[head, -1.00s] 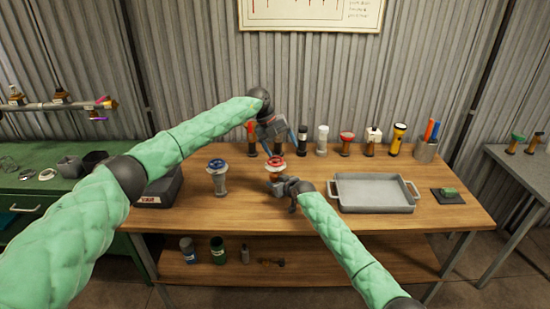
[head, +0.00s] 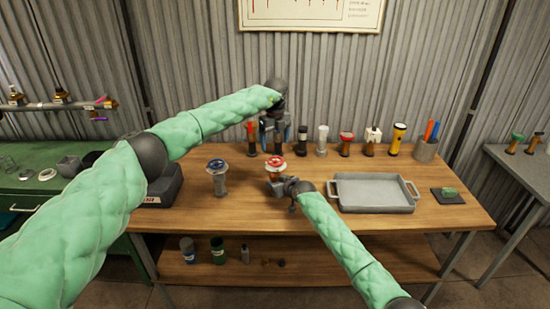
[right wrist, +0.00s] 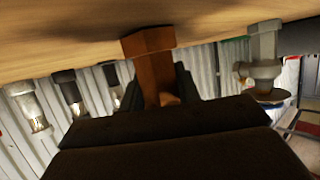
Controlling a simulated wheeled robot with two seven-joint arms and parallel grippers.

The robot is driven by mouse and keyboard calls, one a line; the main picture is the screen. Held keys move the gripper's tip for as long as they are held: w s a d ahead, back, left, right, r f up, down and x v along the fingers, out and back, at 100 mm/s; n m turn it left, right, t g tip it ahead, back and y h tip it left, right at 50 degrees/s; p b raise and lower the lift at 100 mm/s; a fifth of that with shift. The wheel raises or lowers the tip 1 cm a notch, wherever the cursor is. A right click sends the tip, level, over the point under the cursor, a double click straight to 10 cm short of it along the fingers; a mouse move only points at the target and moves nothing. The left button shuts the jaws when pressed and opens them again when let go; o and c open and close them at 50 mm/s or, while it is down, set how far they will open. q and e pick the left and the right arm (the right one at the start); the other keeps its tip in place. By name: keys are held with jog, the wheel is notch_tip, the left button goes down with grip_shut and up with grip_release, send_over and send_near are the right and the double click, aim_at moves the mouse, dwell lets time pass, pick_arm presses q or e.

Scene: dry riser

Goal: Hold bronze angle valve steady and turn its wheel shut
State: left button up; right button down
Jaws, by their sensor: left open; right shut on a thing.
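The bronze angle valve stands upright on the wooden bench, its red wheel (head: 275,162) on top in the head view. Its brown body (right wrist: 149,62) shows in the right wrist view, between the dark jaws. My right gripper (head: 279,185) is shut on the valve body, low and from the right, and hides much of it in the head view. My left gripper (head: 275,142) is open, its two blue-edged fingers pointing down above the red wheel. It appears apart from the wheel and holds nothing.
A grey valve with a blue wheel (head: 217,176) stands just left. Several valves and flashlights line the back, including a yellow flashlight (head: 397,139). A grey tray (head: 374,207) lies to the right, a dark box (head: 163,187) at the left end. The bench front is clear.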

aim_at(275, 160)
pick_arm(q)
notch_tip(275, 160, down, 8)
jog(key=shift+r, duration=0.2)
pick_arm(e)
jog(key=shift+r, duration=0.1)
pick_arm(q)
jog(key=c, duration=1)
